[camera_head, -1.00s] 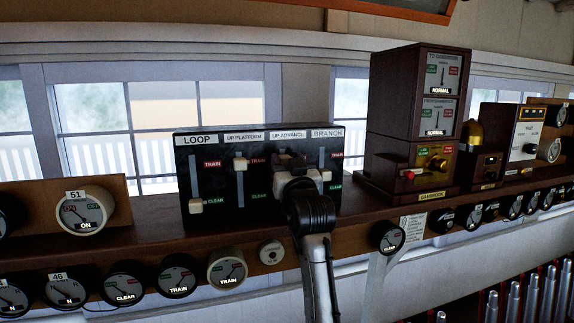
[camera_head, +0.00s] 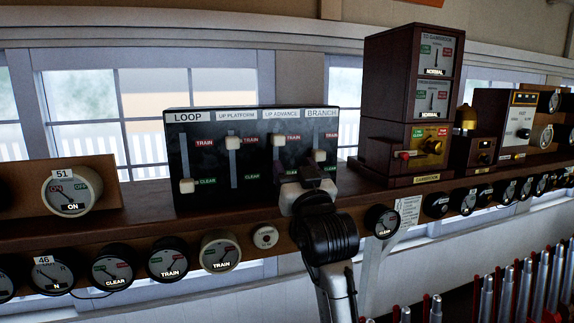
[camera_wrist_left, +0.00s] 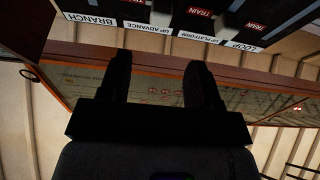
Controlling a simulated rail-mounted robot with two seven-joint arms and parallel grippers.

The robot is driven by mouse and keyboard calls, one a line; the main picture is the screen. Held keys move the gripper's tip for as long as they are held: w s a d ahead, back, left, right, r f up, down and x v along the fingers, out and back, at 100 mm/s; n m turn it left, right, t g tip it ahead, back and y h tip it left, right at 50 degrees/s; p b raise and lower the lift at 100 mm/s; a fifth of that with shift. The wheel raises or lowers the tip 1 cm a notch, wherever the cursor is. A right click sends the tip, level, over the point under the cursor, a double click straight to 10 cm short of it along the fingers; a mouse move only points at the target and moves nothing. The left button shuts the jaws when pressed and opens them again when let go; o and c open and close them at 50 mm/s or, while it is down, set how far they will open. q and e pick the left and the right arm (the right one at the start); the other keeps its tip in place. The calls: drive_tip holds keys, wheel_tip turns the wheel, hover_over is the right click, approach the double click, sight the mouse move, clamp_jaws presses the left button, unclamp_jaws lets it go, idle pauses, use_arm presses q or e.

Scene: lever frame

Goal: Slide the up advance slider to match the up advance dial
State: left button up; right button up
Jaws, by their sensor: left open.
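The dark slider panel (camera_head: 210,160) stands on the shelf with four labelled sliders. The up advance slider (camera_head: 278,140) has its pale knob high in its slot, level with the red TRAIN mark. Of the dials below, one (camera_head: 220,250) reads TRAIN; I cannot read which is the up advance dial. My left gripper (camera_head: 308,178) is in front of the panel's lower right, below and apart from the up advance knob. In the left wrist view its two fingers (camera_wrist_left: 160,78) are apart with nothing between them. My right gripper is not in view.
The loop knob (camera_head: 187,186) is low at CLEAR, the up platform knob (camera_head: 233,142) is high at TRAIN, and the branch knob (camera_head: 319,156) is lower. A wooden instrument cabinet (camera_head: 400,110) stands right of the panel. Lever handles (camera_head: 507,295) rise at lower right.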

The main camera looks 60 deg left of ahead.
use_arm(q)
drive_tip(key=shift+b+v, duration=0.45)
drive_tip(key=shift+v, duration=1.3)
